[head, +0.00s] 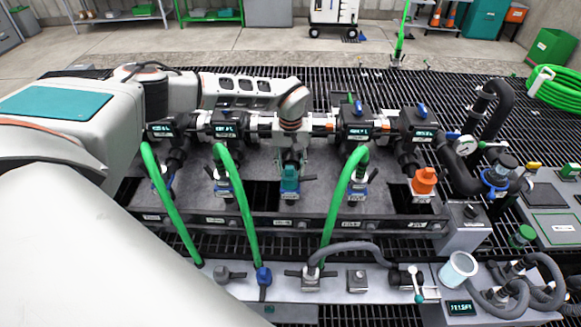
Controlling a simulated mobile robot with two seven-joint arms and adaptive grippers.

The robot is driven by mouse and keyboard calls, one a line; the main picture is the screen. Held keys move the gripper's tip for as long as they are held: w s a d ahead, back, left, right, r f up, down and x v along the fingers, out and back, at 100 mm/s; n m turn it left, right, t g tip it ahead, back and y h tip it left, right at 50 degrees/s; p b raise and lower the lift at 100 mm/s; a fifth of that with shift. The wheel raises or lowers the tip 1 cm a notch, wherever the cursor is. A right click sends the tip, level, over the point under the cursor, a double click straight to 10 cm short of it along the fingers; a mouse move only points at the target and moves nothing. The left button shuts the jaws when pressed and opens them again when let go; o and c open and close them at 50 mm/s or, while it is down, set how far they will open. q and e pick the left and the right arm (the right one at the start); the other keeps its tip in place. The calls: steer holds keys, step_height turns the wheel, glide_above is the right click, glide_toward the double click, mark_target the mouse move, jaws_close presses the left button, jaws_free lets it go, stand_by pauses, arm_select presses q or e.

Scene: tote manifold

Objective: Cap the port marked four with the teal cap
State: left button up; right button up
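The teal cap (289,180) is at the middle outlet of the manifold, upright, directly under my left gripper (291,159). The gripper points down with its fingertips at the cap's top. The fingers are small and dark here, so I cannot tell whether they grip the cap or only touch it. I cannot tell whether the cap is seated. Small port labels (350,225) run along the manifold's front rail (250,220), too small to read surely. An orange cap (424,180) sits on the rightmost outlet. My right gripper is not in view.
Green hoses rise in front of the manifold: a left one (170,205), a second (232,180) and one right of the teal cap (341,208). Dark valve bodies (356,124) stand behind the outlets. A white cup (458,270) stands at the front right. Black pipe (497,105) stands at right.

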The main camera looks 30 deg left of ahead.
arm_select(q)
step_height(320, 180, up, 12)
stand_by(0.6)
